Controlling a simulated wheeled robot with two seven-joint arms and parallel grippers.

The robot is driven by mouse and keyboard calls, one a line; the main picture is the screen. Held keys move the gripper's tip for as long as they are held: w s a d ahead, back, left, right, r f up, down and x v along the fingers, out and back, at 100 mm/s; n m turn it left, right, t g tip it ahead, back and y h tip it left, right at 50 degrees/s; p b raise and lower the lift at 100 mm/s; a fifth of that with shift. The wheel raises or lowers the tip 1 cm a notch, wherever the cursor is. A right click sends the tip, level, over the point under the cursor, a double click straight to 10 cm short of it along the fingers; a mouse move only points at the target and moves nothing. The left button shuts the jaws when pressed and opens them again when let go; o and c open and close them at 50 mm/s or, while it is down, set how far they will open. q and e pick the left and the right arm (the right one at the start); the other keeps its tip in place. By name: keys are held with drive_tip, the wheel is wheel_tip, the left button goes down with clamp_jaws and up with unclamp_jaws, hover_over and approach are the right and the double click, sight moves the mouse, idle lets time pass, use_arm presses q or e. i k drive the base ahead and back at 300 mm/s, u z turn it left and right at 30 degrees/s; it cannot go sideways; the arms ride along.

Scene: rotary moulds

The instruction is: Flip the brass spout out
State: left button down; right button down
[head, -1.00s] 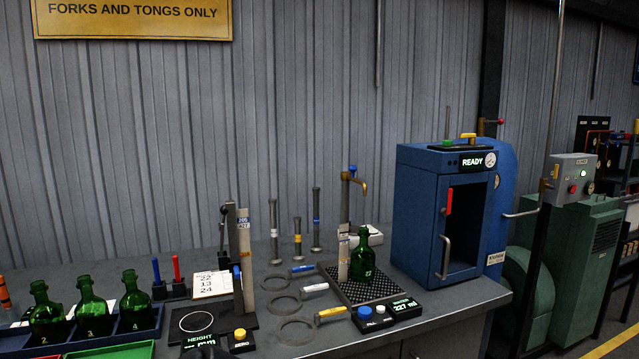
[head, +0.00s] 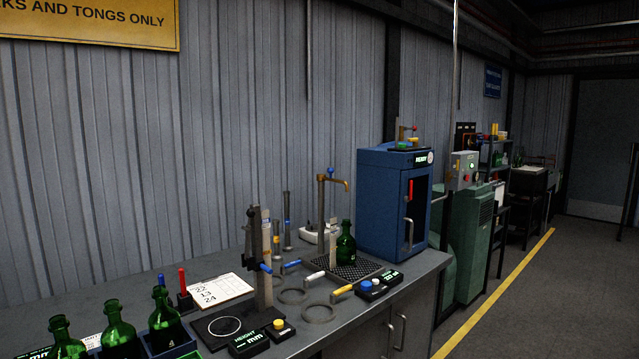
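The brass spout (head: 340,182) sits at the top of a grey upright post (head: 321,210) at the back of the bench. It reaches out to the right and its tip bends down. A green bottle (head: 346,248) stands upright below on a black perforated tray (head: 372,268). In this view the spout tip lines up above the bottle's mouth, with a clear gap between them. A blue knob (head: 331,171) tops the spout. Neither of my grippers is in view.
A blue cabinet (head: 380,200) stands right of the spout. Ring-ended tools (head: 318,314) and a control box (head: 380,287) lie in front. A height gauge (head: 262,265) stands left of the spout. Green bottles (head: 118,335) stand in a rack at front left. Open floor lies right.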

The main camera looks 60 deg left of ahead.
sight(330, 170)
drive_tip(key=u, duration=1.1)
